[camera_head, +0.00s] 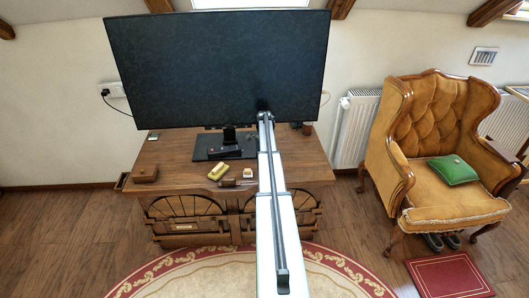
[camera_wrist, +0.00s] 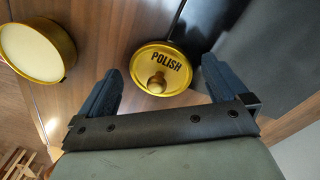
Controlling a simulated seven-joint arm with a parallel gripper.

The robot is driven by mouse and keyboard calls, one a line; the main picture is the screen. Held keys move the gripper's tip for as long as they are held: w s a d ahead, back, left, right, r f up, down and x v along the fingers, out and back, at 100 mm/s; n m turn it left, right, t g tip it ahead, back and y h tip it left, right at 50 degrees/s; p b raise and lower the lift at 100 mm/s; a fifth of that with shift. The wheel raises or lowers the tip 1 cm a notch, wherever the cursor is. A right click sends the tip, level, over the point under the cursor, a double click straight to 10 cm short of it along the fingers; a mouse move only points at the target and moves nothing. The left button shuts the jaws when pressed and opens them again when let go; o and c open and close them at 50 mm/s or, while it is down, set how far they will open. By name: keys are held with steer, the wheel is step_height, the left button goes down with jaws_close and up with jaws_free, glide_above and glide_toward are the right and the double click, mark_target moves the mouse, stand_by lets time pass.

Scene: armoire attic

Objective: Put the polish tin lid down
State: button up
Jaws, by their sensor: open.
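The polish tin lid (camera_wrist: 175,61), a round gold disc with a knob and the word POLISH, lies knob up on the wooden desk in the wrist view. My gripper (camera_wrist: 161,70) is open, its two dark fingers apart on either side of the lid, with a gap visible at each side. Whether the fingertips are level with the lid or above it I cannot tell. The open polish tin (camera_wrist: 38,50), gold with a pale cream filling, stands to the left of the lid.
The large black monitor (camera_head: 215,70) stands over the desk (camera_head: 165,155); its dark base (camera_head: 205,147) is on the desk. Near the front lie a yellow item (camera_head: 218,171), a brown brush-like item (camera_head: 227,183) and a small brown box (camera_head: 145,173). An armchair (camera_head: 430,150) stands right.

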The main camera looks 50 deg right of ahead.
steer(key=shift+r, duration=0.1)
step_height(320, 180, up, 12)
stand_by(0.5)
stand_by(0.5)
steer(key=w+a+f+n, duration=0.1)
steer(key=a+f+n, duration=0.2)
steer(key=a, duration=1)
steer(key=w+a+f+n, duration=0.1)
steer(key=a+f+n, duration=0.2)
steer(key=a, duration=0.9)
steer(key=w+a+f+n, duration=0.1)
steer(key=a+f+n, duration=0.2)
steer(key=a, duration=1)
steer(key=s+a+f+n, duration=0.1)
steer(key=s+a+n, duration=0.4)
steer(key=a, duration=0.6)
steer(key=s+a+f+n, duration=0.2)
steer(key=s+a, duration=0.6)
steer(key=a, duration=0.4)
steer(key=s+a+f+n, duration=0.1)
steer(key=s+a+n, duration=0.4)
steer(key=a, duration=0.6)
steer(key=s+f+g, duration=0.3)
steer(key=s+f, duration=0.7)
steer(key=s, duration=0.5)
steer(key=s+f+g, duration=0.3)
steer(key=s+f, duration=0.7)
steer(key=s, duration=0.5)
steer(key=shift+f+m+g, duration=0.25)
steer(key=shift+m+g, duration=0.15)
